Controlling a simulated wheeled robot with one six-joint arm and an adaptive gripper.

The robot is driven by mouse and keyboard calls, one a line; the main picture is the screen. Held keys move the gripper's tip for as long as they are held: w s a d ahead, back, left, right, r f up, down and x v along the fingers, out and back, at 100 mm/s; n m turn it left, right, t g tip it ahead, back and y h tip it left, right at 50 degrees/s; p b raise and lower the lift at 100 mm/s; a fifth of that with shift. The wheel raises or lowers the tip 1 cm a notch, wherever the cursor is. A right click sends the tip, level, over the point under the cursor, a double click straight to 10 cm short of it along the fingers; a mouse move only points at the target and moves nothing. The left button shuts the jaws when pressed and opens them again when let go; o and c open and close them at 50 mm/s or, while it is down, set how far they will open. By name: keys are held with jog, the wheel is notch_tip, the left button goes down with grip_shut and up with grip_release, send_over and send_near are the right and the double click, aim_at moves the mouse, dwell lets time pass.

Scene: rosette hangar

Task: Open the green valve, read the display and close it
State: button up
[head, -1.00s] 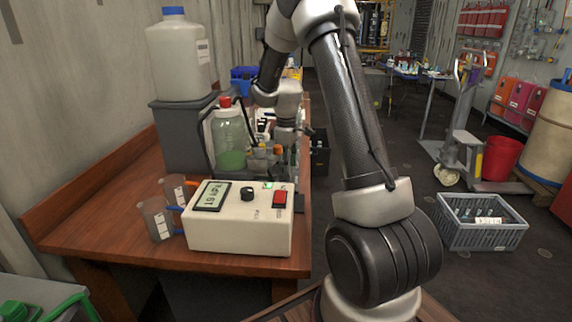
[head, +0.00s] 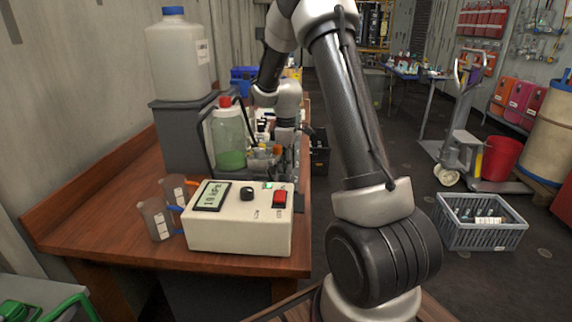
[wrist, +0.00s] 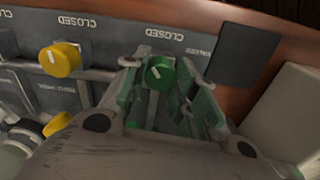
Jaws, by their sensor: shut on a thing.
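The green valve (wrist: 160,74) is a round knob with a white pointer mark, on a grey panel under upside-down "CLOSED" lettering in the wrist view. My gripper (wrist: 164,70) has its fingers on either side of this knob and is shut on it. In the head view my gripper (head: 282,150) is at the far side of the bench, partly hidden. The display (head: 212,196) is on a cream box (head: 238,228) at the bench front; it shows a two-digit kPa value, perhaps 18, the last digit unclear.
Yellow knobs (wrist: 60,59) sit left of the green one on the panel. A grey crate (head: 480,235) is on the floor at right.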

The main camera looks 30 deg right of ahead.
jog(key=n, duration=1)
jog(key=shift+n, duration=0.3)
dwell(0.4)
jog(key=o, duration=1.1)
jog(key=shift+c, duration=0.2)
jog(key=shift+r, duration=0.1)
notch_tip(320, 180, up, 12)
